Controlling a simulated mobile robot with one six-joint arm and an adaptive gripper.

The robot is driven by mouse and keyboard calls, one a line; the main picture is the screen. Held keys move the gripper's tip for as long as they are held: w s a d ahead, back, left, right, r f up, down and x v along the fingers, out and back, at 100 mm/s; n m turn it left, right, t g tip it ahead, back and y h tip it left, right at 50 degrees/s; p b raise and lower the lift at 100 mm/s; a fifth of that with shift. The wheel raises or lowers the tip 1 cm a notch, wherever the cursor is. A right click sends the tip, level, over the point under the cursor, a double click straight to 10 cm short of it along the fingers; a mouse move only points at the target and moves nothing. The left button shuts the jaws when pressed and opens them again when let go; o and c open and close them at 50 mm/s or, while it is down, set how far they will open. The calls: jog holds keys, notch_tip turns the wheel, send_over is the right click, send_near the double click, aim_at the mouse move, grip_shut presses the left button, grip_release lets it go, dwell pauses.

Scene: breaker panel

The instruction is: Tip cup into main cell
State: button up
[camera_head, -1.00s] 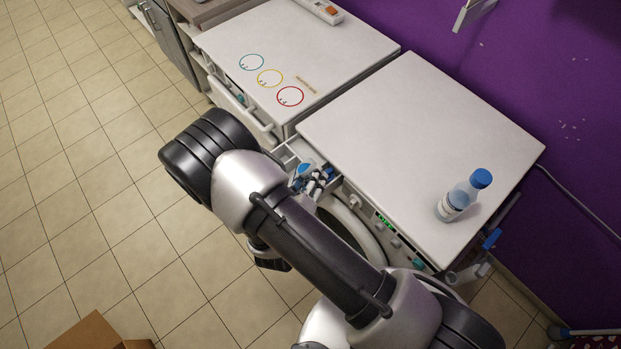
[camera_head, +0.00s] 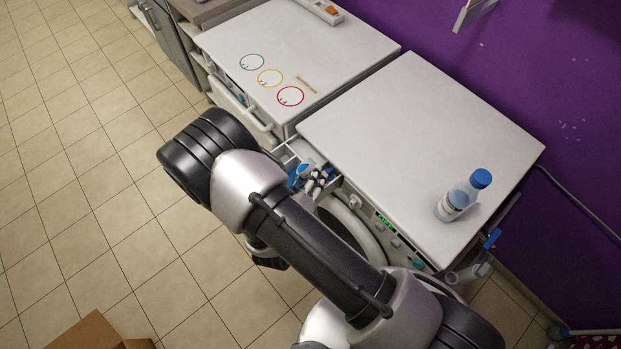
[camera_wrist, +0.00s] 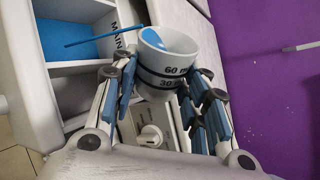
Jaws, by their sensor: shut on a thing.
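My gripper (camera_wrist: 163,95) is shut on a white measuring cup (camera_wrist: 166,75) with dark bands and "60" and "30" marks. Blue liquid shows inside the cup, which is tilted. A thin blue stream runs from its rim to the main cell (camera_wrist: 75,75) of the pulled-out drawer, marked "MAIN". Blue liquid (camera_wrist: 75,42) covers part of that cell. In the head view my gripper (camera_head: 318,181) is over the drawer (camera_head: 291,153), at the washing machine's front corner; the arm hides part of this area.
A second white machine (camera_head: 310,50) with three coloured rings stands to the left. The round door (camera_head: 350,225) is below the drawer. A purple wall (camera_head: 550,80) is behind.

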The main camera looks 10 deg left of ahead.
jog(key=shift+w+a+n+g+h, duration=0.1)
jog(key=shift+a+n+g+h, duration=0.2)
jog(key=shift+n+h, duration=0.5)
dwell(3.3)
jog(key=shift+w+a+f+n+h, duration=0.2)
jog(key=shift+a+n+h, duration=0.2)
jog(key=shift+n, duration=0.6)
dwell(2.9)
